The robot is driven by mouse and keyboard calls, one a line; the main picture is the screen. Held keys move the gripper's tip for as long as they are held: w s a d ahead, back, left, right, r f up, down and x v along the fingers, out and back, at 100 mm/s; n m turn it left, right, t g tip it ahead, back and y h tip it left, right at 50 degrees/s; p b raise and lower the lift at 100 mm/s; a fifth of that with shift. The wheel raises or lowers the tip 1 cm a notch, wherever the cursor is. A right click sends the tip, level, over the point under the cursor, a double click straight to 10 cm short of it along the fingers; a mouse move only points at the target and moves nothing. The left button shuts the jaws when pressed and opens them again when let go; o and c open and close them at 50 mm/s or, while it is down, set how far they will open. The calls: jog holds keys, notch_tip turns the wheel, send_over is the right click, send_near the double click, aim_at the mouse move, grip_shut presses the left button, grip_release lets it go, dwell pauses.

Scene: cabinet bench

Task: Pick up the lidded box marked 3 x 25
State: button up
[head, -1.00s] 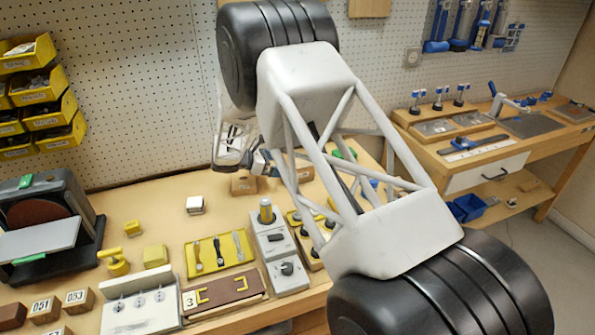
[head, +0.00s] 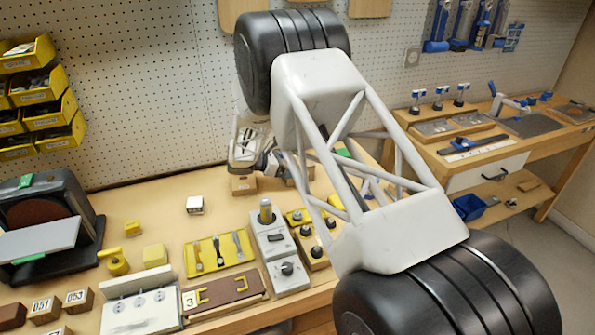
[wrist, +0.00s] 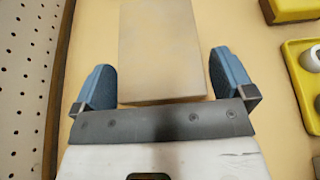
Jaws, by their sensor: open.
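A tan box (wrist: 162,50) lies between the fingers of my gripper (wrist: 160,65) in the wrist view, with a plain top face and no marking visible there. My gripper is open, one blue finger at each side of the box's near end, with gaps on both sides. In the head view, small tan boxes stand at the back of the bench, one (head: 243,185) just below my gripper (head: 268,166) and another (head: 300,172) partly hidden by my arm. Their markings are too small to read, so I cannot tell which is marked 3 x 25.
The pegboard (wrist: 22,80) is close on the left in the wrist view. A yellow block (wrist: 292,8) and yellow tray (wrist: 298,85) are at the right. In the head view, a small white-topped box (head: 195,205) and a yellow tool tray (head: 220,255) stand nearer the front.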

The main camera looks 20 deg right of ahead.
jog(key=shift+c, duration=0.2)
jog(key=c, duration=1)
jog(key=shift+r, duration=0.15)
jog(key=shift+r, duration=4.9)
